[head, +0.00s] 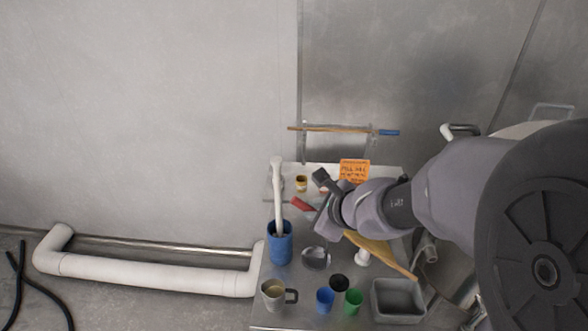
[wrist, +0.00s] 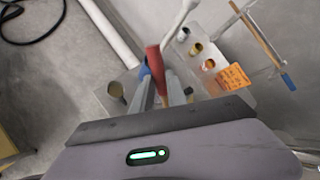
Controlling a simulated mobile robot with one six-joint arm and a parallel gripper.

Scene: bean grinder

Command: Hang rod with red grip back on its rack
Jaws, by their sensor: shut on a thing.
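The rod with the red grip is held in my gripper (head: 318,204), in front of the back wall and over the table. Its red grip (head: 301,204) sticks out to the left of the jaws, and a wooden length (head: 388,256) shows to the lower right, behind my wrist. In the wrist view the red grip (wrist: 157,62) stands up at the fingers of my gripper (wrist: 163,90), which are shut on the rod. The rack (head: 371,142) is on the back wall, with a blue-gripped wooden rod (head: 330,128) lying across it. The rack also shows in the wrist view (wrist: 272,70) at the upper right.
An orange note (head: 354,171) stands at the table's back, below the rack. A blue container (head: 280,245) with a tall white piece, a mug (head: 272,294), blue (head: 325,301) and green (head: 353,301) cups, and a grey tray (head: 398,302) crowd the table (head: 262,312).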

